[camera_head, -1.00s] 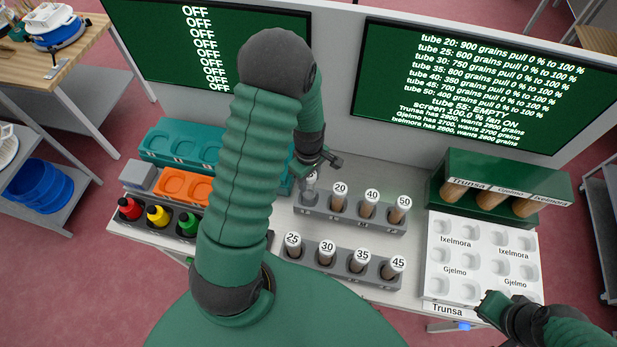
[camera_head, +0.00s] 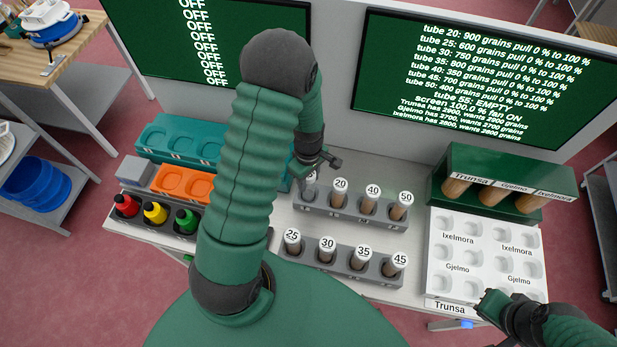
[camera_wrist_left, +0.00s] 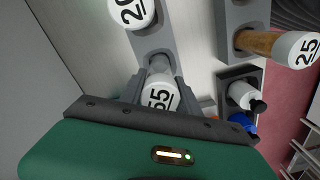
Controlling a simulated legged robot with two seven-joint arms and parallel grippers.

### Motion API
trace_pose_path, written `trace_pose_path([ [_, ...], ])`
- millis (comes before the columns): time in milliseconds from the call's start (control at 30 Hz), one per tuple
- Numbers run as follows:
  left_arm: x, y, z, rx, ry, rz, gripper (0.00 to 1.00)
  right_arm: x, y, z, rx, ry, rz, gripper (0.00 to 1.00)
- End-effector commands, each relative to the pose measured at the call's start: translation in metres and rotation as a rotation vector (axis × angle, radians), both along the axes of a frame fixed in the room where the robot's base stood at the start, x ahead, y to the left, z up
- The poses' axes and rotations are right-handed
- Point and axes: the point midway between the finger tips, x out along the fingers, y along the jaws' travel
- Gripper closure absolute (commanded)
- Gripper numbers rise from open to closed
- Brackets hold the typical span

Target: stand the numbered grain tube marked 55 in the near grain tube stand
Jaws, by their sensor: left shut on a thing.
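The clear, white-capped tube marked 55 (camera_wrist_left: 158,92) is between the fingers of my left gripper (camera_wrist_left: 160,88) in the left wrist view. In the head view my left gripper (camera_head: 316,160) is at the left end of the far grey stand (camera_head: 325,208), shut on the tube (camera_head: 310,186), which looks upright at the leftmost slot. I cannot tell how deep it sits. Tubes 20, 40 and 50 stand to its right. The near grey stand (camera_head: 340,268) holds tubes 25, 30, 35 and 45. My right gripper (camera_head: 488,303) is at the lower right; its jaws are unclear.
A white tray (camera_head: 483,255) with labelled wells lies at the right, before a green rack (camera_head: 500,160) of brown-filled tubes. Red, yellow and green-capped bottles (camera_head: 157,213), an orange tray (camera_head: 183,184) and a teal holder (camera_head: 180,142) are at the left. Screens stand behind.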

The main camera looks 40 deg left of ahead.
Motion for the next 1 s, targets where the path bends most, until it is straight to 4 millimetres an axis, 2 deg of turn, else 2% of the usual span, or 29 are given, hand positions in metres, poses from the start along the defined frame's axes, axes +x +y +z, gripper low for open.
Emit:
trace_pose_path([
  [733,0.000,0.000,-0.024,0.000,-0.001,0.000,1.00,0.000,0.000,-0.018,0.000,0.000,0.000,1.00],
  [767,0.000,0.000,-0.022,0.000,-0.001,0.000,0.57,0.000,0.000,-0.016,0.000,0.000,0.000,1.00],
  [933,0.000,0.000,-0.022,0.000,-0.001,0.000,0.36,0.000,0.000,-0.016,0.000,0.000,0.000,1.00],
  [1000,0.000,0.000,-0.022,0.000,-0.001,0.000,0.36,0.000,0.000,-0.016,0.000,0.000,0.000,1.00],
])
